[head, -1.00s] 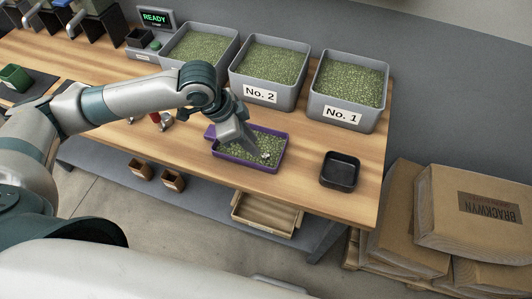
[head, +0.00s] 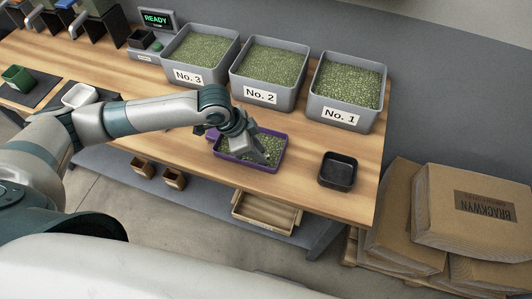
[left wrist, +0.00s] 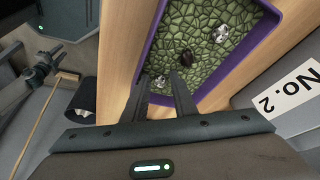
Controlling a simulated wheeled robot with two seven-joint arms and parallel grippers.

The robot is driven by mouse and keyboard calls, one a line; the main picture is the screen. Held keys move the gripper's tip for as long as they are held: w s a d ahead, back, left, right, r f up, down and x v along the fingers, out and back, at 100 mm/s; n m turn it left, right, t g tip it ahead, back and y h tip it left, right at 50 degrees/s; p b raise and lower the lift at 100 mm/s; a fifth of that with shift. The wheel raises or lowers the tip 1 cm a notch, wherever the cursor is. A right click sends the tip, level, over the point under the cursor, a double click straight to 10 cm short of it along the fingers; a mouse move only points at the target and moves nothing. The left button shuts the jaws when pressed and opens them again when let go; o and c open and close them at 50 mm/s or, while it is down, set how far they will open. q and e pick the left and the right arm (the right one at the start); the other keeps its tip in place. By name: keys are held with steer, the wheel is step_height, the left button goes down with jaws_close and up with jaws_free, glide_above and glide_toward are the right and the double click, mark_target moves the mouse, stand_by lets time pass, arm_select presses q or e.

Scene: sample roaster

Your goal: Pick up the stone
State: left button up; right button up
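A purple tray (head: 240,157) of green beans sits near the table's front edge; in the left wrist view its purple rim (left wrist: 148,50) frames the beans. On the beans lie a dark brown lump (left wrist: 186,57) and a few shiny silvery pieces, one clear of the fingers (left wrist: 222,33) and one low between the fingertips (left wrist: 160,80). I cannot tell for sure which is the stone. My left gripper (head: 264,160) reaches down into the tray. In the left wrist view its fingers (left wrist: 160,74) are apart, with the dark lump just beyond the right fingertip.
Grey bins of beans No. 3 (head: 187,77), No. 2 (head: 260,95) and No. 1 (head: 341,116) stand behind the tray. An empty black tray (head: 337,170) is at the right. A white dish (head: 79,95) is at the left.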

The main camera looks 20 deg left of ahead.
arm_select(q)
steer(key=shift+d+f, duration=0.1)
steer(key=shift+f, duration=0.15)
jaws_close()
steer(key=shift+r, duration=0.15)
steer(key=shift+w+r+b, duration=0.1)
steer(key=shift+r+b, duration=0.3)
steer(key=shift+r, duration=0.2)
step_height(320, 180, up, 2)
steer(key=shift+r+b, duration=0.15)
steer(key=shift+b, duration=0.35)
steer(key=s+d+r+b, duration=0.2)
steer(key=d+r, duration=0.5)
steer(key=d, duration=0.4)
steer(key=shift+s+r+b, duration=0.15)
steer(key=shift+s+b, duration=0.15)
steer(key=shift+s, duration=0.45)
